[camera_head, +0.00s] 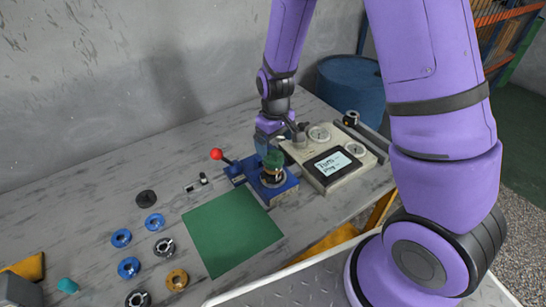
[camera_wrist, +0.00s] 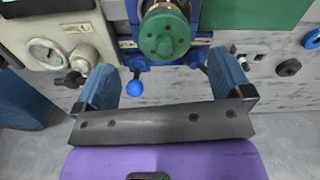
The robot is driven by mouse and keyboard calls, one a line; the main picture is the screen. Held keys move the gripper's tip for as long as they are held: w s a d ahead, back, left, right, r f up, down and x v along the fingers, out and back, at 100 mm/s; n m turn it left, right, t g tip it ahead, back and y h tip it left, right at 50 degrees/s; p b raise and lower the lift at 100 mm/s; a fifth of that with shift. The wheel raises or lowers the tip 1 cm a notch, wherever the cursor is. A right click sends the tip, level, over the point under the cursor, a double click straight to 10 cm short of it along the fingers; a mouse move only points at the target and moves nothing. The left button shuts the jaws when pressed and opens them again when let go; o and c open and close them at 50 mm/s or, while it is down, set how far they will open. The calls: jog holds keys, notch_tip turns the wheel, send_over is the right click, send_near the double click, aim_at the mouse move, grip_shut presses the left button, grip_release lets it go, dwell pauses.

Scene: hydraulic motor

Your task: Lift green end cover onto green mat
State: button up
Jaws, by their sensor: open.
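The green end cover (camera_wrist: 165,35) sits on top of the motor in the blue fixture; it also shows in the head view (camera_head: 273,158). The blue fixture (camera_head: 284,189) stands on the table beside the test box. My gripper (camera_head: 270,140) is close to the cover, above and behind it in the head view. In the wrist view its two blue fingers (camera_wrist: 166,88) are spread wide with nothing between them, and the cover lies beyond their tips. The green mat (camera_head: 232,230) lies flat and bare, left of the fixture; its corner shows in the wrist view (camera_wrist: 262,14).
A red-knobbed lever (camera_head: 217,155) sticks out left of the fixture. A beige test box (camera_head: 335,165) with gauges stands close on its right. Several blue, dark and brass rings (camera_head: 129,267) lie left of the mat. A blue barrel (camera_head: 350,90) stands behind the table.

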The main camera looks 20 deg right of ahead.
aim_at(273, 152)
jog(key=shift+a+f, duration=0.15)
jog(key=shift+f, duration=1.15)
jog(key=shift+a+f, duration=0.1)
jog(key=shift+f, duration=1.15)
jog(key=c, duration=1.2)
jog(key=shift+w+r, duration=0.1)
jog(key=shift+r, duration=0.05)
